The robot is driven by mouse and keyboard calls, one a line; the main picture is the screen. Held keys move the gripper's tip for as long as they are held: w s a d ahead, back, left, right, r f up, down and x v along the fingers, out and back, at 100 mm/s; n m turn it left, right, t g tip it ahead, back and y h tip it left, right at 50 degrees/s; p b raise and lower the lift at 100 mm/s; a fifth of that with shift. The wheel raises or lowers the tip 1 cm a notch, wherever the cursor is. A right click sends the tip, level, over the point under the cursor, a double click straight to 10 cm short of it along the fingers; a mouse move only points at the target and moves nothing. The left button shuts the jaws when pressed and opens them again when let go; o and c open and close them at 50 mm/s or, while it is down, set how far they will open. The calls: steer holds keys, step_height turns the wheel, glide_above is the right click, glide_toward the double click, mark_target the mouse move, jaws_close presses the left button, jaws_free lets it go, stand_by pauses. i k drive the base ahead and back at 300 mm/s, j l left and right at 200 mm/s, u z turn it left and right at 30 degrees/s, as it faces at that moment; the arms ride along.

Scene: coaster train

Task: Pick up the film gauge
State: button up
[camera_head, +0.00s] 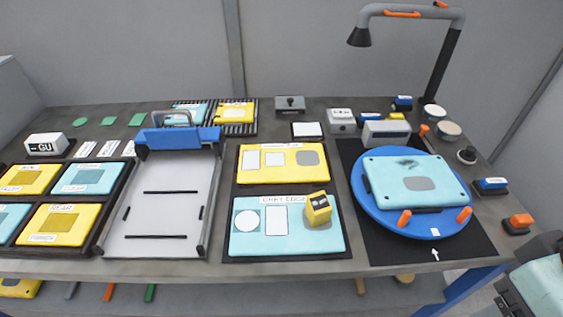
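A small yellow block-shaped device (319,209) with a dark display-like face is the likeliest film gauge; I cannot read a label that confirms it. It stands slightly turned on the right part of a pale teal panel (273,240), labelled something like "GREY EDGE". The panel also carries a white circle and a white rectangle. Nothing touches the device from above, and its top and front are clear. My gripper's fingers do not show in the head view. A dark grey part with a teal face shows at the lower right edge; I cannot tell what it is.
A yellow panel (283,177) lies behind the teal one. A blue turntable (375,213) with orange knobs stands to the right. A white tray (155,236) with a blue clamp bar (178,139) is left. A lamp (452,65) rises at the back right.

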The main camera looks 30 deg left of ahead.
mark_target(318, 209)
steer(key=k+j+z, duration=0.15)
steer(key=j, duration=0.25)
steer(key=j+z, duration=0.1)
steer(key=j, duration=0.3)
steer(key=k+j+z, duration=0.15)
steer(key=j, duration=0.2)
steer(key=k+j+z, duration=0.15)
steer(key=j, duration=0.25)
steer(key=k+j+z, duration=0.15)
steer(key=j, duration=0.2)
